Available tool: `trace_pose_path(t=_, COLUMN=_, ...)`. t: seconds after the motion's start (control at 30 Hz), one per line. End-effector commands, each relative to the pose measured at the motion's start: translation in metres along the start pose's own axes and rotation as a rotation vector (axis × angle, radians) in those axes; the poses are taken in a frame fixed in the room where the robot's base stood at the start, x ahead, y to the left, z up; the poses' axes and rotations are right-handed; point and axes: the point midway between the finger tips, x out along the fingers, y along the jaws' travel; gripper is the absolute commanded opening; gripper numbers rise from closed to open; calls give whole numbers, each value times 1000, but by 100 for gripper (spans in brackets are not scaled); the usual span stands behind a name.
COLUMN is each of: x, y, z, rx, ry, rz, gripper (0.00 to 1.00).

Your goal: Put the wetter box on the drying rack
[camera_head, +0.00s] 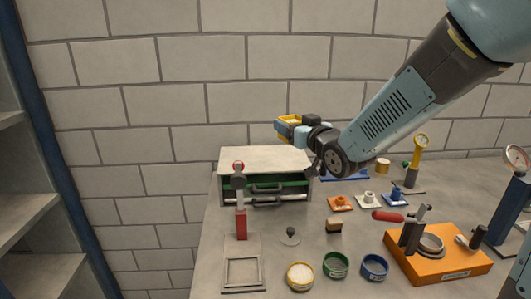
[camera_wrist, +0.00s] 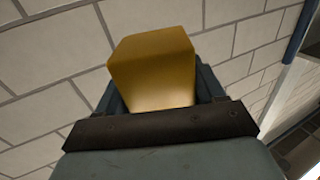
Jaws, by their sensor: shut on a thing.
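My gripper (camera_head: 284,126) is raised above the back of the table, over the top of a grey cabinet. It is shut on a yellow box (camera_wrist: 152,70), which fills the space between the fingers in the wrist view. The box also shows as a small yellow patch in the head view (camera_head: 291,119). I see no clear sign of how wet it is. I cannot tell which thing is the drying rack; a flat blue piece (camera_head: 350,174) lies behind my arm, partly hidden, and a pale square frame (camera_head: 230,272) lies at the front left.
The grey cabinet (camera_head: 262,158) with a green drawer stands at the back left. A red-handled hammer (camera_head: 241,222) stands before it. Several round tins line the front edge. An orange block (camera_head: 440,265) with tools is at the right. A brick wall rises close behind.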

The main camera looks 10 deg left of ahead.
Motion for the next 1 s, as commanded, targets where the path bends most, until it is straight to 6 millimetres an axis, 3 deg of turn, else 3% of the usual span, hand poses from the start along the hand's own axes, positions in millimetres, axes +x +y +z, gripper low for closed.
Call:
trace_pose_path(t=0.4, x=68, y=-20, z=30, rx=1, ry=0, rz=-12, gripper=29)
trace_pose_path(t=0.77, x=101, y=-26, z=73, rx=0, ry=-1, rz=-11, gripper=29)
trace_pose_path(t=1.0, x=110, y=-27, z=82, rx=0, ry=2, rz=-11, gripper=29)
